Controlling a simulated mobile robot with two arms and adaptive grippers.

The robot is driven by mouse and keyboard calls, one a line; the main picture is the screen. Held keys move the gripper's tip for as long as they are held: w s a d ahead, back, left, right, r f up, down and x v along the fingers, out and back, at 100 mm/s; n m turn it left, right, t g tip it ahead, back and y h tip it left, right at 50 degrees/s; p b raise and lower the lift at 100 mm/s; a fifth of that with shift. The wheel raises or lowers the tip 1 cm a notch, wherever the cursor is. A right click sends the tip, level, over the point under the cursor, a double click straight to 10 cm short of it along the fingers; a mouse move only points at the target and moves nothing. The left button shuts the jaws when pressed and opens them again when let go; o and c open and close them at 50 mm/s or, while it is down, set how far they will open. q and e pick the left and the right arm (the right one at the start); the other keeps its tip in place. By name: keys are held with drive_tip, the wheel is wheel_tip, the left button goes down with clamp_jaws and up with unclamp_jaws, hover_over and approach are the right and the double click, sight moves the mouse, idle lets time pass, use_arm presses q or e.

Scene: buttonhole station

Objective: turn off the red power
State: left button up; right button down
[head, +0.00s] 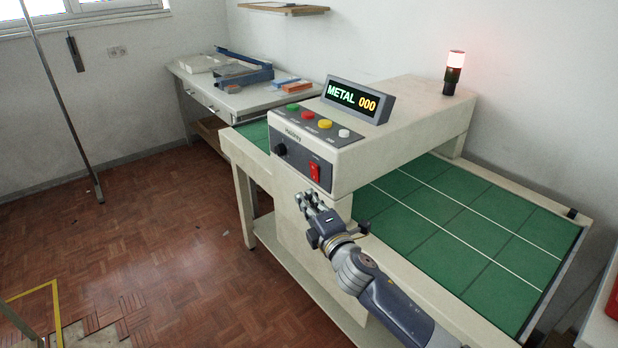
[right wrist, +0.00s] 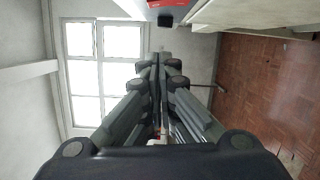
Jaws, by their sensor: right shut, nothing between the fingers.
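The red power switch (head: 314,171) is a small red rocker on the front face of the grey control box (head: 300,150), at its lower right. A black knob (head: 281,149) sits to its left on the same face. My right gripper (head: 306,197) is shut and empty, just below the switch and apart from it in the picture. In the right wrist view the closed fingers (right wrist: 160,62) point away from the camera, and a red part with a dark piece below it shows at the top edge. My left gripper is not in view.
The box top has green, red, yellow and white buttons (head: 325,123). A display (head: 358,99) reads "METAL 000". A lit signal lamp (head: 455,62) stands on the machine housing. A green belt (head: 470,220) runs beneath. A side table (head: 232,98) stands behind; the left floor is mostly clear.

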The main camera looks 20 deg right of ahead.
sight(311, 175)
drive_tip(key=w+d+p, duration=0.1)
drive_tip(key=w+d, duration=0.2)
drive_tip(key=w, duration=0.5)
drive_tip(key=shift+r, duration=0.3)
drive_tip(key=shift+w, duration=0.1)
drive_tip(key=shift+w+d+r+m+p, duration=0.15)
drive_tip(key=shift+d+r+m+p, duration=0.3)
drive_tip(key=shift+p, duration=0.5)
drive_tip(key=shift+a+f+b, duration=0.1)
drive_tip(key=shift+f+b, duration=0.15)
drive_tip(key=shift+b, duration=0.05)
